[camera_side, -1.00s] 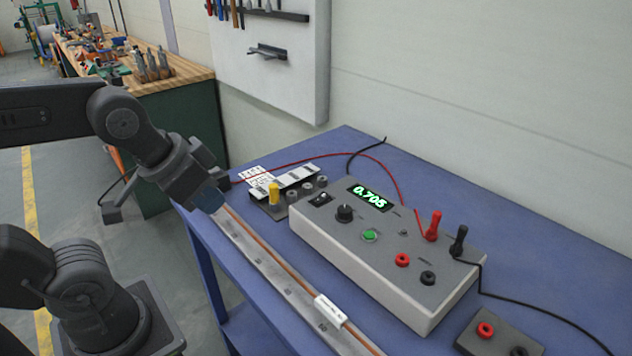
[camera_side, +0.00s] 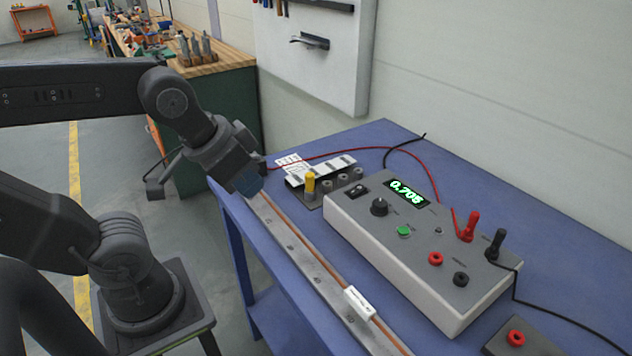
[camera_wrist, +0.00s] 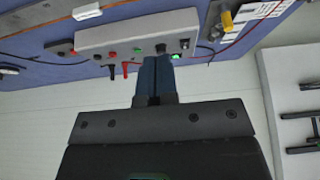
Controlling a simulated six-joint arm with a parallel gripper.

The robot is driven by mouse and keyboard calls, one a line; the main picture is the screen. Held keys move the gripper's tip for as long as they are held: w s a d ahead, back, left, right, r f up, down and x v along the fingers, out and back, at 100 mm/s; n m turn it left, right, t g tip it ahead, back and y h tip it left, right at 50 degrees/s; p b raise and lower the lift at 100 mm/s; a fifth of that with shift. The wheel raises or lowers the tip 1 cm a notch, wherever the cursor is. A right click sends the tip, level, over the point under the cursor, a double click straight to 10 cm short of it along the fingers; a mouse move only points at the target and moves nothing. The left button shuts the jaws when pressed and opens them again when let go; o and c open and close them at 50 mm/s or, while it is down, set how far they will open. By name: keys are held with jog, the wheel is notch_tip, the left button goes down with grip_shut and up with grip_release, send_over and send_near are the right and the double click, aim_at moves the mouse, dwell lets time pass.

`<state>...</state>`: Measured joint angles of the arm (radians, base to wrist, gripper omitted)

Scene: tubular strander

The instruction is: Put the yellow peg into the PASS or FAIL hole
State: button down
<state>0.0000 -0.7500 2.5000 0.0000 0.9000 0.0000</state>
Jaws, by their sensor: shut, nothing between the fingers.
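The yellow peg (camera_side: 310,183) stands upright at the left end of a small dark holder block (camera_side: 318,201) on the blue bench. It also shows in the wrist view (camera_wrist: 227,20). Several grey round sockets (camera_side: 343,179) sit to its right; white label strips (camera_side: 335,168) stand behind them, too small to read. I cannot tell which are PASS and FAIL. My gripper (camera_side: 250,183) is to the left of the peg in the side view, apart from it, its blue fingers near the bench's left edge. In the wrist view its fingers (camera_wrist: 156,60) are together and empty.
A meter box (camera_side: 425,255) reading 0.705, with a knob, green button and red and black plugs, stands right of the holder. A copper rod on a metal rail (camera_side: 315,262) runs along the bench's front. Red and black cables (camera_side: 395,150) lie behind. A tool board (camera_side: 315,60) hangs on the wall.

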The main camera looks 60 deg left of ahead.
jog(key=c, duration=1.9)
grip_release()
jog(key=o, duration=1)
jog(key=n+g, duration=0.6)
jog(key=n, duration=0.8)
send_over(310, 174)
notch_tip(310, 174, down, 4)
notch_tip(310, 174, down, 13)
jog(key=shift+f, duration=0.15)
